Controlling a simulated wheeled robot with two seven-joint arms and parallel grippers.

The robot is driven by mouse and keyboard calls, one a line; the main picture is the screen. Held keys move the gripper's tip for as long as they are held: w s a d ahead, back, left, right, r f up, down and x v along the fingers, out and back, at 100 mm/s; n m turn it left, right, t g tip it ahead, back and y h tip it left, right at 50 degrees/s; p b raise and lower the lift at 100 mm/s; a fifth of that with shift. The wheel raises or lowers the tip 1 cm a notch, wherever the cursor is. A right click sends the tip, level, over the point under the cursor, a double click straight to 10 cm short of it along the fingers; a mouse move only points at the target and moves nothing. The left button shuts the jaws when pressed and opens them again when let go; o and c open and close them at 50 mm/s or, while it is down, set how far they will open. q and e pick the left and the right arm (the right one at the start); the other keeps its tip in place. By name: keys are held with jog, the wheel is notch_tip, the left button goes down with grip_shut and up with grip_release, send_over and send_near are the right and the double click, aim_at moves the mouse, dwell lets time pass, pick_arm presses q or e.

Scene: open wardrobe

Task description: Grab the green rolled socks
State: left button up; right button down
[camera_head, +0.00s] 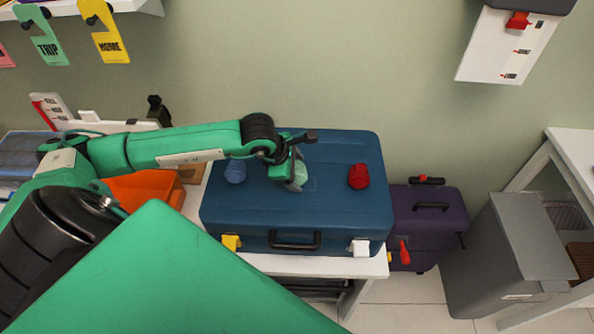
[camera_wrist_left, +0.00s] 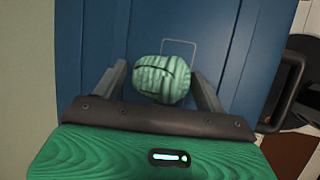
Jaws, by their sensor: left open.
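The green rolled socks (camera_head: 301,172) lie on top of a closed blue suitcase (camera_head: 340,208), near its middle, partly hidden by my left gripper. In the left wrist view the green rolled socks (camera_wrist_left: 163,78) sit between the two fingers. My left gripper (camera_head: 295,177) is open at the socks, with one finger on each side of them. In the wrist view a gap shows between the left finger and the socks, while the right finger (camera_wrist_left: 207,97) is close beside them; contact cannot be told. My right gripper is not in view.
Blue rolled socks (camera_head: 235,171) lie left of my gripper and red rolled socks (camera_head: 358,176) lie to its right on the suitcase. A purple suitcase (camera_head: 430,222) and a grey bin (camera_head: 500,262) stand to the right. Hanging door tags (camera_head: 108,40) are at top left.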

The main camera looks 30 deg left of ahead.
pick_arm(q)
jog(key=c, duration=0.7)
jog(key=shift+c, duration=0.2)
